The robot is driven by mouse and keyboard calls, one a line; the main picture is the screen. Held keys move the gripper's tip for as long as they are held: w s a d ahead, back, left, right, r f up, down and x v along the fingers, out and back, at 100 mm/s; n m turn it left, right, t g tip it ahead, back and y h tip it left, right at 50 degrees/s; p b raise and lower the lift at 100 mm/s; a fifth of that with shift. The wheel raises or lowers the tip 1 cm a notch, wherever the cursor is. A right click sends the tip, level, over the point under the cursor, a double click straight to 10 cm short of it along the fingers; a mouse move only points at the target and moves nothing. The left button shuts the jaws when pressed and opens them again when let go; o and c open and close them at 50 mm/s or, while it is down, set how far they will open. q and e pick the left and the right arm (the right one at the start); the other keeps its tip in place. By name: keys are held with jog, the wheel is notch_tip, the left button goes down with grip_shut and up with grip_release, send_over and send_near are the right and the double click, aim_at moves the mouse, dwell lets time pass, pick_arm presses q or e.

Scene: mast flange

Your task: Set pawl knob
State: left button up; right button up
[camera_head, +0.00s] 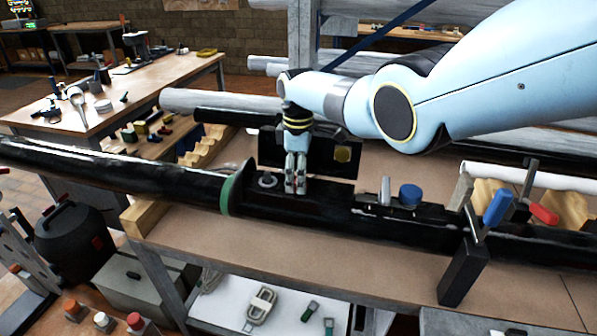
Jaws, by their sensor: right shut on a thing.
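A long black mast (110,172) with a green band (229,195) lies across the bench. Its black flange section (330,208) carries a ring-shaped fitting (267,181), an upright metal pin (386,190) and a blue cap (410,194). My right gripper (296,187) points straight down onto this section, just right of the ring fitting. Its fingers are shut on a small part there, apparently the pawl knob, which they almost wholly hide. My left gripper is not in view.
A clamp with a blue handle (497,207) and a red handle (543,213) stands at the right of the mast. A dark upright plate (330,160) with a yellow spot is behind my gripper. The bench front (330,246) is clear.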

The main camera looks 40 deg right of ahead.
jog(key=shift+w+r+m, duration=0.1)
jog(key=shift+m, duration=0.5)
jog(key=o, duration=1.2)
notch_tip(320, 180, up, 12)
jog(key=shift+f, duration=0.1)
